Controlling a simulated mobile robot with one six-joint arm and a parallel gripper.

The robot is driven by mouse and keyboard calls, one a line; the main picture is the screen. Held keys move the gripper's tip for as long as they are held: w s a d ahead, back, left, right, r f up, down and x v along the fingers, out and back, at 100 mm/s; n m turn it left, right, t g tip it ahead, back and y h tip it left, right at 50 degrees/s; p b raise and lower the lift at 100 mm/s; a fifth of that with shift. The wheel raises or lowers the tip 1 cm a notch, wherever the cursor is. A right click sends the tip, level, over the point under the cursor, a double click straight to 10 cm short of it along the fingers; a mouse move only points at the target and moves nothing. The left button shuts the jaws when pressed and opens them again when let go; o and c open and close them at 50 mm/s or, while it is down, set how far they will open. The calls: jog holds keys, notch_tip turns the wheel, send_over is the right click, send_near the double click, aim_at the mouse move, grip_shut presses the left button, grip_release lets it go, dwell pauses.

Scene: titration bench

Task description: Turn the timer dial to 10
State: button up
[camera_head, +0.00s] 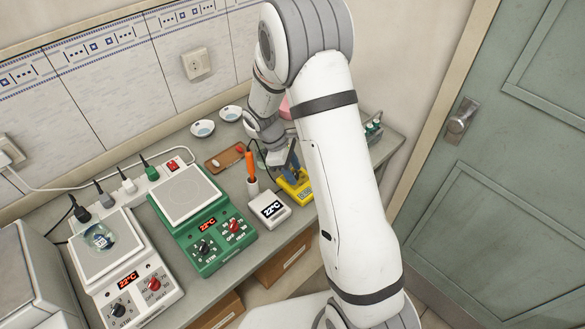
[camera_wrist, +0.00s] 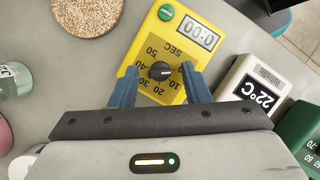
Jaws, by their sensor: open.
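The timer (camera_wrist: 205,62) is a yellow box with a round black dial (camera_wrist: 160,71), a ring of printed numbers, a "SEC" label, a small grey display and a green button (camera_wrist: 166,13). It lies on the bench and shows partly in the head view (camera_head: 303,191), behind my arm. My gripper (camera_wrist: 159,69) has two blue fingers, apart and empty, reaching over the timer with one on each side of the dial. A gap shows between each finger and the dial. The fingers cover part of the number ring, and I cannot tell which number the dial points to.
A white thermometer box (camera_head: 269,208) reading 22°C stands beside the timer. An orange-handled tool (camera_head: 250,165) stands near it. A green hotplate (camera_head: 207,255) and a white hotplate (camera_head: 85,262) are further left.

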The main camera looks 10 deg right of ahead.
grip_shut()
dwell(0.3)
jog(key=shift+m, duration=0.4)
jog(key=m, duration=0.1)
jog(key=m+g+y+b, duration=0.1)
jog(key=m, duration=0.1)
jog(key=shift+w+d+m, duration=0.15)
jog(key=shift+m, duration=0.15)
jog(key=m+y+b, duration=0.1)
jog(key=m, duration=0.1)
jog(key=m+g+y, duration=0.1)
jog(key=m, duration=0.2)
jog(key=shift+d+b, duration=0.15)
jog(key=shift+b, duration=0.2)
jog(key=shift+m, duration=0.3)
grip_release()
